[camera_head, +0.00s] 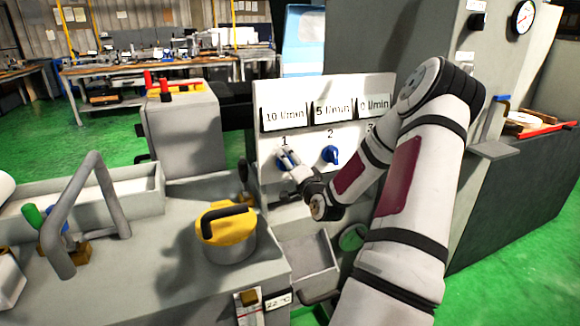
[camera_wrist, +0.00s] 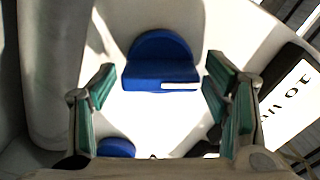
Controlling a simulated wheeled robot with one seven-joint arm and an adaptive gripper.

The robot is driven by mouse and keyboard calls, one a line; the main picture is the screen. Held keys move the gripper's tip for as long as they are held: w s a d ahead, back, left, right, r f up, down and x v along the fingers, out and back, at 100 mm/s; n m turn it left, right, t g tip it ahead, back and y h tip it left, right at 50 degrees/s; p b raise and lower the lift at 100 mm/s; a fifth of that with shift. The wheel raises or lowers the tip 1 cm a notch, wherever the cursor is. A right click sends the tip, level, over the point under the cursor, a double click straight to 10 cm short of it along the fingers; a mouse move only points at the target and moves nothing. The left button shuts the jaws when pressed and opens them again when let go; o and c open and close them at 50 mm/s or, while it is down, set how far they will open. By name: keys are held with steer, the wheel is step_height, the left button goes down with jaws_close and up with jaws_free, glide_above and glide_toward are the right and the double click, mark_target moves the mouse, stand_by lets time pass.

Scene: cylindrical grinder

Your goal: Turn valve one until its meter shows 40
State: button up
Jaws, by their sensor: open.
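The white panel (camera_head: 262,182) carries three meters in a row above valves numbered 1, 2 and 3. The meter above valve one (camera_head: 285,116) reads 10 l/min. Blue valve one (camera_head: 281,161) is partly hidden by my gripper (camera_head: 289,161), which is right in front of it. In the wrist view, a blue valve knob (camera_wrist: 160,62) with a white mark stands between the spread fingers of my open gripper (camera_wrist: 160,80). Gaps show on both sides, and the fingers do not appear to touch it.
Blue valve two (camera_head: 330,154) is just right of my gripper; its meter (camera_head: 333,112) reads 5 l/min. The third meter (camera_head: 374,107) reads 0 l/min, and my arm hides valve three. A yellow-topped cylinder (camera_head: 227,222) and a bent grey handle (camera_head: 62,225) stand at left.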

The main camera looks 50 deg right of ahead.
steer(key=c, duration=1.1)
steer(key=shift+n, duration=0.4)
steer(key=n+b, duration=0.2)
steer(key=n, duration=0.1)
steer(key=shift+w+a+n, duration=0.1)
steer(key=shift+n, duration=0.3)
steer(key=n+b, duration=0.3)
steer(key=n, duration=0.1)
steer(key=shift+w+a, duration=0.1)
steer(key=n+b, duration=0.5)
steer(key=b, duration=0.1)
steer(key=shift+a+n, duration=0.1)
steer(key=shift+n, duration=0.3)
steer(key=n+b, duration=0.4)
steer(key=b, duration=0.1)
steer(key=shift+a+n, duration=0.1)
steer(key=shift+n, duration=0.2)
steer(key=shift+b, duration=0.4)
